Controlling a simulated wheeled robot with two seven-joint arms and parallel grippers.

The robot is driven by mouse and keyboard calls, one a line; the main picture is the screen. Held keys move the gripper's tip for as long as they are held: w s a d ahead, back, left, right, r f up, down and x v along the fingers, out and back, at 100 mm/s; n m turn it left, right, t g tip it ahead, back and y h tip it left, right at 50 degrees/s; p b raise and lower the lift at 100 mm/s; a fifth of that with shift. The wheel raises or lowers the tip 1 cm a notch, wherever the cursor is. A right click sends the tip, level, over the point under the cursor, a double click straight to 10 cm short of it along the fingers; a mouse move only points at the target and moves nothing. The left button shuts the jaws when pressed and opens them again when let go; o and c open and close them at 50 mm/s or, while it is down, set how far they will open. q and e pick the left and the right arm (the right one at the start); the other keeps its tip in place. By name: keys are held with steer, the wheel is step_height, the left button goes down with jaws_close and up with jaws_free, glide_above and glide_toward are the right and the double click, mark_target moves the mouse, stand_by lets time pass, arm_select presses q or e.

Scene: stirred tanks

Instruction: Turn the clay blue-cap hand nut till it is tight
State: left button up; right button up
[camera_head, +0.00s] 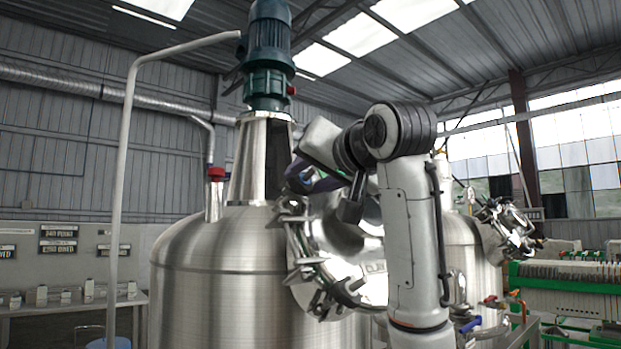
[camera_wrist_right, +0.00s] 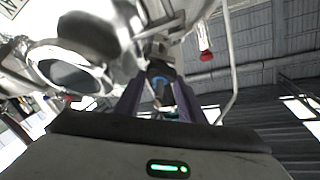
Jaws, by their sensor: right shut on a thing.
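A large steel tank (camera_head: 215,275) fills the middle of the head view, with a round manway lid (camera_head: 345,235) on its side ringed by several clamps. My right gripper (camera_head: 303,180) is at the upper left edge of this lid, partly hidden by my own right arm. In the right wrist view the gripper (camera_wrist_right: 160,98) has its two purple fingers on either side of the blue-cap hand nut (camera_wrist_right: 160,78), shut on it. Its blue ring and dark body show between the fingers. The thread and the seat of the nut are too small to tell. My left gripper is not in view.
A motor (camera_head: 269,45) stands on top of the tank, and a pale pipe (camera_head: 128,150) runs down at the left. A red-capped fitting (camera_head: 215,180) rises from the tank top. A second tank (camera_head: 470,255) and a green-framed press (camera_head: 570,290) are at the right.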

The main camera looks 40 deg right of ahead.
steer(key=m, duration=0.1)
steer(key=m+g+h, duration=0.1)
steer(key=m, duration=0.2)
steer(key=shift+a+r+m+g+h, duration=0.15)
steer(key=shift+a+m+g+h, duration=0.1)
steer(key=shift+m+g+h, duration=0.15)
steer(key=m+g, duration=0.1)
steer(key=m, duration=0.1)
steer(key=m+g+h, duration=0.1)
steer(key=m, duration=0.2)
steer(key=shift+w+a+r, duration=0.1)
steer(key=shift+r, duration=0.05)
steer(key=m+g, duration=0.3)
steer(key=m, duration=0.1)
steer(key=shift+r, duration=0.2)
steer(key=shift+w+m+g, duration=0.15)
steer(key=shift+m+g, duration=0.45)
steer(key=shift+m, duration=0.8)
steer(key=shift+y, duration=0.3)
steer(key=o, duration=1)
steer(key=shift+o, duration=0.2)
steer(key=v, duration=1)
steer(key=shift+r, duration=0.15)
